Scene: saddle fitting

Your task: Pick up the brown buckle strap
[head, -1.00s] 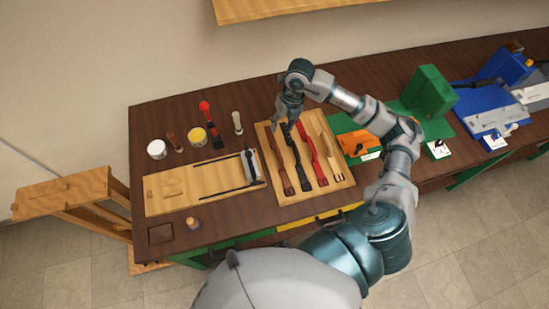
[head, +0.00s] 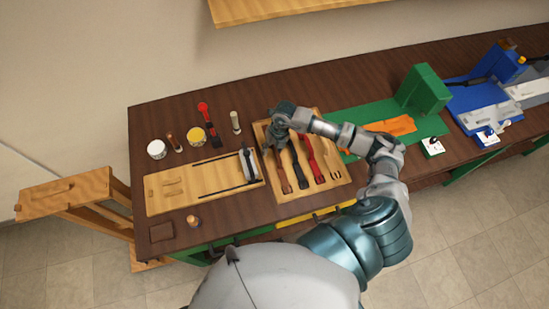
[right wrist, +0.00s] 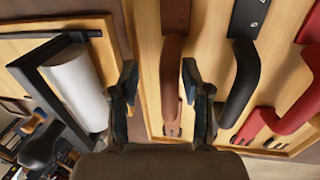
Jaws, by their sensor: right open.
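The brown buckle strap (head: 283,177) lies at the left end of a row of straps on the light wooden tray (head: 343,193). In the right wrist view the brown strap (right wrist: 172,85) runs between my two spread fingers, nearer the right one. My right gripper (right wrist: 158,78) is open and empty, pointing down at the strap. In the head view my right gripper (head: 277,128) is over the far left part of the tray, and my own wrist hides its fingertips and the strap's far end. I cannot tell the height left above the tray. My left gripper is not in view.
A white roller in a black frame (right wrist: 78,85) is left of the fingers. Paint cans (head: 156,149) stand farther left.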

